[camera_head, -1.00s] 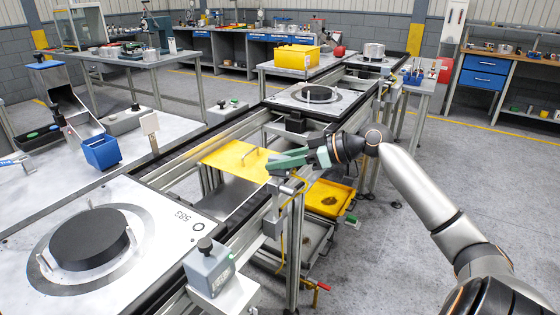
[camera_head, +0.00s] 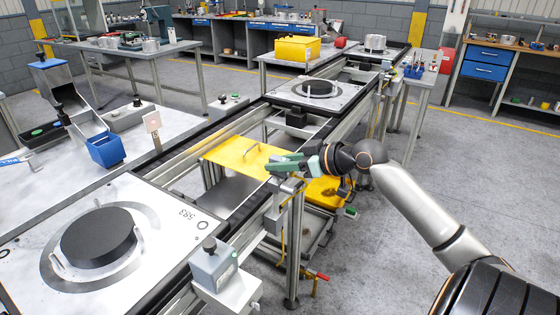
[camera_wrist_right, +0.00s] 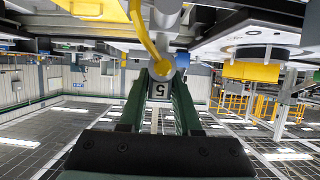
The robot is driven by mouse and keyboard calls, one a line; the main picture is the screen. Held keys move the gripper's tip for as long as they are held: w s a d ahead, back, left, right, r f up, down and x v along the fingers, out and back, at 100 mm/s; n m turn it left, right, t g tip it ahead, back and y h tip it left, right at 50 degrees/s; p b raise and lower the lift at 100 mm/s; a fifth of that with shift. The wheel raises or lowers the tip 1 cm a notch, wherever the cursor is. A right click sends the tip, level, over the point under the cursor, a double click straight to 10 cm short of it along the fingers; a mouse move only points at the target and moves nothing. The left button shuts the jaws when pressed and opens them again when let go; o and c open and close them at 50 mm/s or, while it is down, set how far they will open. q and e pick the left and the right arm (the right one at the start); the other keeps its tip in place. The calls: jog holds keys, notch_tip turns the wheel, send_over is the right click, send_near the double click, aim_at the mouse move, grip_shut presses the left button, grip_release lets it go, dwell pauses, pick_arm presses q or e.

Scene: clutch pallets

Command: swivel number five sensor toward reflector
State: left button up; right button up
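The number five sensor (camera_wrist_right: 160,91) is a small grey block marked 5, upside down in the right wrist view, with a round end above it. My right gripper (camera_wrist_right: 159,98) has its green fingers one on each side of that block and appears shut on it. In the head view the right gripper (camera_head: 284,164) is at the end of the yellow plate, by the rail's near corner; the sensor is hard to make out there. The reflector (camera_head: 152,123) is a small panel on a post across the conveyor, with a pinkish tint. My left gripper is not in view.
A yellow plate (camera_head: 240,154) with a handle bridges the conveyor gap. A pallet with a black disc (camera_head: 98,238) is at the near left. A grey button box (camera_head: 212,261) stands on the near rail. A blue bin (camera_head: 106,150) is on the left table. Floor at right is clear.

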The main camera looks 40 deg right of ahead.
jog(key=o, duration=0.4)
jog(key=shift+c, duration=0.2)
jog(key=shift+d, duration=0.1)
jog(key=v, duration=1.2)
jog(key=shift+s, duration=0.3)
